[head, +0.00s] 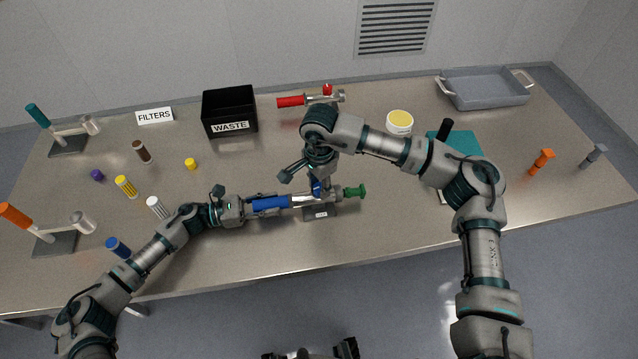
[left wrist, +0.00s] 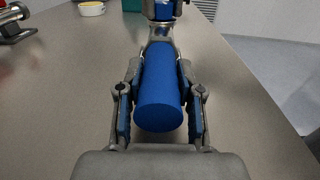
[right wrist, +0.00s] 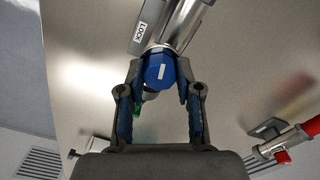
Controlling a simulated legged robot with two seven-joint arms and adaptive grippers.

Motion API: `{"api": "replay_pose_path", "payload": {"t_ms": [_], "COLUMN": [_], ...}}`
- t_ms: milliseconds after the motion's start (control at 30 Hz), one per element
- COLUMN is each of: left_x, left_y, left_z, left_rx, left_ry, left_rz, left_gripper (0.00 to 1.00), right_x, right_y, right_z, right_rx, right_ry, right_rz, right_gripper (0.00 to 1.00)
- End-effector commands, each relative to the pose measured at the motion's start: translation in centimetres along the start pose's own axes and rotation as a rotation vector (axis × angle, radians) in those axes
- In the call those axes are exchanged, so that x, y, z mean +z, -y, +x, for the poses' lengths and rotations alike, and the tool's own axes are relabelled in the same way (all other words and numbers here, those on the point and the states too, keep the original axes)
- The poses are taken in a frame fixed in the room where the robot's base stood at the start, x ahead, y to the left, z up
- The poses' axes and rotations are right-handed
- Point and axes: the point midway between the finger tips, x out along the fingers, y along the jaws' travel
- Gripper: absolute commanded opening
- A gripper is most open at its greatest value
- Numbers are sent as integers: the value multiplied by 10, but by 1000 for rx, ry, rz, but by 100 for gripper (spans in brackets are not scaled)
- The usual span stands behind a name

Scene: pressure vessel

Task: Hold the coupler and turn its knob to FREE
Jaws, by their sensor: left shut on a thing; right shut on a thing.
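The coupler has a blue handle (head: 270,203), a metal body and a green end (head: 355,191); it lies near the table's front middle. My left gripper (head: 246,206) is shut on the blue handle; in the left wrist view the fingers flank the handle (left wrist: 160,100). My right gripper (head: 318,178) comes down from above and is shut on the coupler's blue knob (right wrist: 160,72). The knob shows a white mark, nearly upright in the right wrist view. A LOCK label (right wrist: 140,32) shows beside it. No FREE label is visible; my fingers hide part of the knob.
A red-handled coupler (head: 290,101) lies behind, near the black WASTE bin (head: 229,111). A white tub (head: 399,123), teal pad (head: 460,145) and grey tray (head: 485,92) stand right. Several coloured cylinders and two stands (head: 68,143) are left. The front right table is clear.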

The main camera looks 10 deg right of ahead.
Motion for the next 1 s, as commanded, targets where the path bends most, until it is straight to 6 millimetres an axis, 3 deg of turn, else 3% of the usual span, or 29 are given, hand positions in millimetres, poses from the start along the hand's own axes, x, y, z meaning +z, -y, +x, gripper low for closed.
{"api": "replay_pose_path", "payload": {"t_ms": [1000], "left_x": [3], "left_y": [4], "left_z": [5], "left_rx": [-15], "left_ry": [7], "left_rz": [2], "left_gripper": [0], "right_x": [5], "right_y": [0], "right_z": [-1], "right_rx": [-6], "right_ry": [12], "right_rz": [959], "right_gripper": [0]}}
